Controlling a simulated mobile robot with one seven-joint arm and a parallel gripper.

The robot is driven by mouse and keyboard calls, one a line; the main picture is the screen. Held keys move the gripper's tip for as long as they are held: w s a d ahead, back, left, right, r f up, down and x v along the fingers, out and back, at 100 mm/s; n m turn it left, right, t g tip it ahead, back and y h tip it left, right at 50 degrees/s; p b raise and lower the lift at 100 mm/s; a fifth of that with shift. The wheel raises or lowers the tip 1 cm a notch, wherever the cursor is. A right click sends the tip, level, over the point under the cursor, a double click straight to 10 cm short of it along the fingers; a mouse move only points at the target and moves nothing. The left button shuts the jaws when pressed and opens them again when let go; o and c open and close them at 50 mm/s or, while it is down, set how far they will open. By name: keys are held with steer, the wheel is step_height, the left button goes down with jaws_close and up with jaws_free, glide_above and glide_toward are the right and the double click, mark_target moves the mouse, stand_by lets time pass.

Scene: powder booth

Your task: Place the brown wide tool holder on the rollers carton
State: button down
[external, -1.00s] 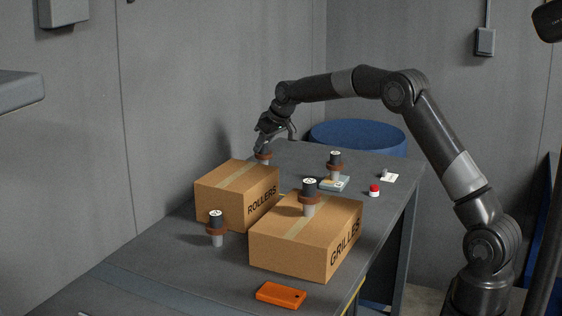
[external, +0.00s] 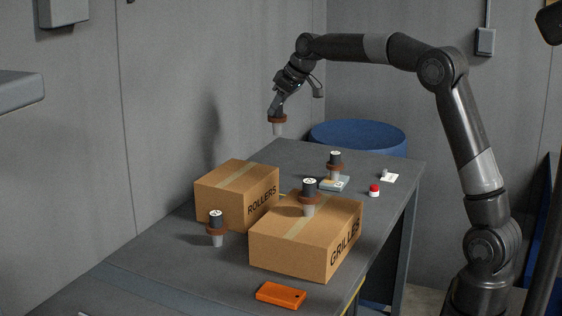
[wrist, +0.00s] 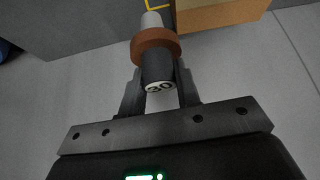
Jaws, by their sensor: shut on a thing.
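My gripper (external: 275,112) is shut on a tool holder (external: 278,124) with a brown collar and a grey tapered end, and holds it upright in the air above the far part of the table. In the wrist view this tool holder (wrist: 155,50) sits between the fingers, its dark end marked "30". The rollers carton (external: 228,196) stands on the table at the left, lower than and nearer the camera than the held holder. Its taped top is bare. A corner of a carton (wrist: 220,14) shows at the top of the wrist view; its label is hidden.
The grilles carton (external: 290,250) stands at the front with a tool holder (external: 309,195) on it. Another holder (external: 216,228) stands left of it, and another (external: 335,163) on a small grey-blue block. A red button (external: 374,190) and orange case (external: 281,295) lie on the table.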

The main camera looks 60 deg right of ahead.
steer(key=s+a+r+n, duration=0.1)
steer(key=a+r, duration=0.2)
steer(key=a, duration=0.2)
steer(key=shift+w+a+f, duration=1.1)
steer(key=shift+a+f, duration=0.45)
steer(key=shift+f, duration=0.3)
steer(key=shift+w+a+f, duration=1.05)
steer(key=shift+a+f, duration=0.45)
steer(key=shift+f, duration=0.3)
steer(key=shift+w+a+f, duration=1.1)
steer(key=shift+a+f, duration=0.45)
steer(key=shift+f, duration=0.3)
steer(key=shift+f, duration=0.1)
steer(key=c, duration=1.1)
jaws_free()
steer(key=v, duration=1.2)
steer(key=shift+d, duration=0.2)
